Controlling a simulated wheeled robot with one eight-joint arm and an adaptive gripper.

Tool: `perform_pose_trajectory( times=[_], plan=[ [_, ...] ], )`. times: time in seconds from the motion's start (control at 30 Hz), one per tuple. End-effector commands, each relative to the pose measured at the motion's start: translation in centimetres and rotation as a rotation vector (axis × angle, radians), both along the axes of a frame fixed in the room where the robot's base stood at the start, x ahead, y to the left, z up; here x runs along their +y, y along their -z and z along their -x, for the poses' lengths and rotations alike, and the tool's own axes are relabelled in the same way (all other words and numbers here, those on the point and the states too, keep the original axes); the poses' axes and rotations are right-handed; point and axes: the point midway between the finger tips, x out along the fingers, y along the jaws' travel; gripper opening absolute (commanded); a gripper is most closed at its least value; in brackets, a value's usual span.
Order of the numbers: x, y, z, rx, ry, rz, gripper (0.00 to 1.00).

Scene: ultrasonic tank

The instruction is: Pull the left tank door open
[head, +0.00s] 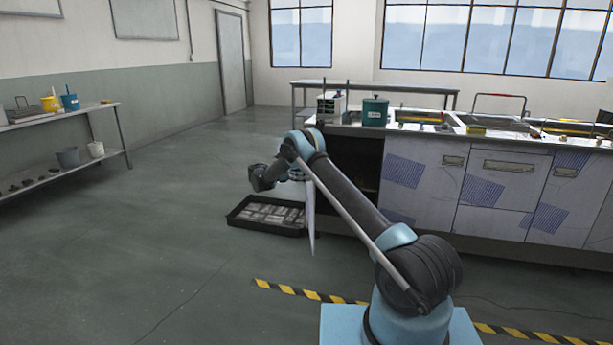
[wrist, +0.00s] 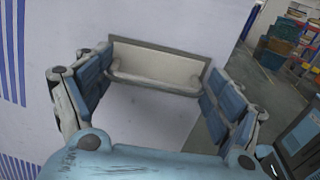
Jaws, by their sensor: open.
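The left tank door (head: 310,222) stands swung out from the counter front and shows nearly edge-on in the head view. A dark cabinet opening (head: 362,160) shows behind it. In the wrist view the pale door face (wrist: 160,20) fills much of the picture. Its grey recessed handle (wrist: 155,76) with a rounded bar lies ahead between my fingers. My gripper (wrist: 158,88) is open, one blue-padded finger on each side of the handle, with nothing held. In the head view my gripper (head: 268,177) is at the left side of the open door. I cannot tell whether it touches the door.
A black tray (head: 240,222) of grey pieces lies on the floor near the open door. The other counter doors (head: 500,188) are shut. A green container (head: 375,112) stands on the counter. A shelf (head: 70,112) stands at left, with clear floor between. Striped tape (head: 290,289) crosses the floor.

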Motion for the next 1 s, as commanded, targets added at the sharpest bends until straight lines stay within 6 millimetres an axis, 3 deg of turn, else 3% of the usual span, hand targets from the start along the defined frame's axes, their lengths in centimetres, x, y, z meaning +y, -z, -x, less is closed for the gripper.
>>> perform_pose_trajectory(
  times=[0.37,0.73,1.0],
  plan=[
    [-0.2,-1.0,-0.2,-0.001,-0.002,0.0,0.93],
    [-0.1,-7.7,0.0,-0.001,-0.004,0.005,0.93],
    [-0.3,-9.6,-0.2,0.003,0.0,0.002,0.93]
  ],
)
